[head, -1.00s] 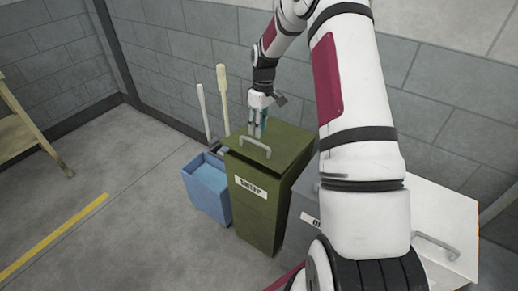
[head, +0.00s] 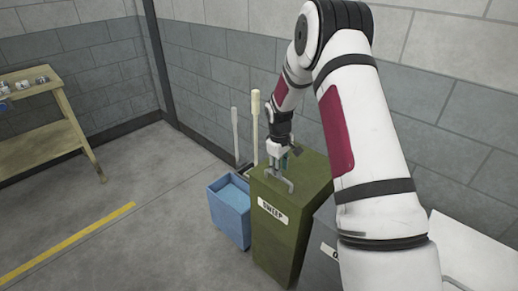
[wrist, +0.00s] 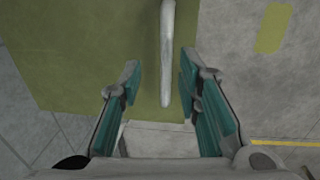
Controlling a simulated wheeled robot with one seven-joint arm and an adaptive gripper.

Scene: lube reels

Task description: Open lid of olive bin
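The olive bin (head: 282,238) stands upright with its lid (head: 312,172) shut and a "SWEEP" label on its front. A pale bar handle (head: 276,180) is fixed near the lid's front edge. In the wrist view the handle (wrist: 167,55) runs lengthwise between the lines of my two teal-padded fingers, nearer the right one.
A blue bin (head: 230,212) stands left of the olive bin, with two long-handled tools behind it. A grey bin (head: 325,250) is close on the right, partly behind my arm. A wooden table (head: 40,105) is far left. The floor in front is clear.

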